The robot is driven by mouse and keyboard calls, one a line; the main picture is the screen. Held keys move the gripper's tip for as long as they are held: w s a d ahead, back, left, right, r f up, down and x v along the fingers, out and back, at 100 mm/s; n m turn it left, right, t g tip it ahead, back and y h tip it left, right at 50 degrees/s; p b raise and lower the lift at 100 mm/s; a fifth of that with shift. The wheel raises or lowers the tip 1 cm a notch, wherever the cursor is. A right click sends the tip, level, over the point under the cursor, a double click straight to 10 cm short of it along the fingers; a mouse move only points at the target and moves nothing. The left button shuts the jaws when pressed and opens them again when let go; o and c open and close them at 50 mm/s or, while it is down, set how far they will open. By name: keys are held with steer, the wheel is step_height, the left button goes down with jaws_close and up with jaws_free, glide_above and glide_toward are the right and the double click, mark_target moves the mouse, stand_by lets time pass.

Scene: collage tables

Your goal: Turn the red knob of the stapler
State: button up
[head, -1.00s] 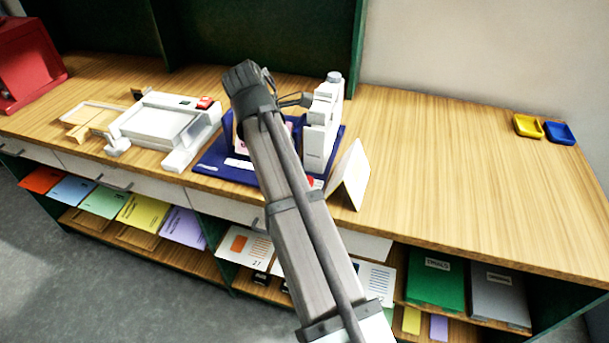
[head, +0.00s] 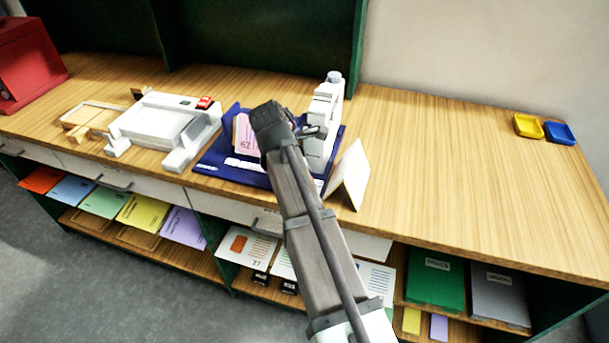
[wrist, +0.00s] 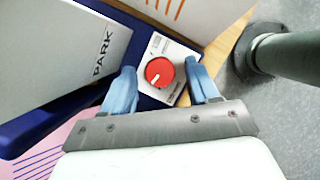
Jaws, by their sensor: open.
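The red knob (wrist: 159,72) is round with a pale pointer mark and sits on a small white plate (wrist: 177,49). In the wrist view it lies between and beyond the fingertips of my gripper (wrist: 163,80), which is open; contact with the knob does not show. The white stapler (head: 322,120), marked PARK in the wrist view (wrist: 85,60), stands upright on a dark blue base (head: 215,157). In the head view my gripper (head: 312,131) is in front of the stapler and the knob is hidden behind my arm.
A tilted white card (head: 350,175) stands right of the base. A white machine (head: 160,122) is to the left.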

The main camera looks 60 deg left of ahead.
steer(key=shift+c, duration=0.4)
steer(key=c, duration=0.9)
steer(key=m, duration=0.1)
steer(key=m+h, duration=0.1)
steer(key=shift+a+m, duration=0.2)
steer(key=shift+m, duration=0.1)
steer(key=shift+c, duration=0.2)
steer(key=shift+w+m+g+h, duration=0.1)
steer(key=shift+m+g+h, duration=0.3)
steer(key=shift+m, duration=0.7)
steer(key=o, duration=1)
steer(key=shift+v, duration=3.8)
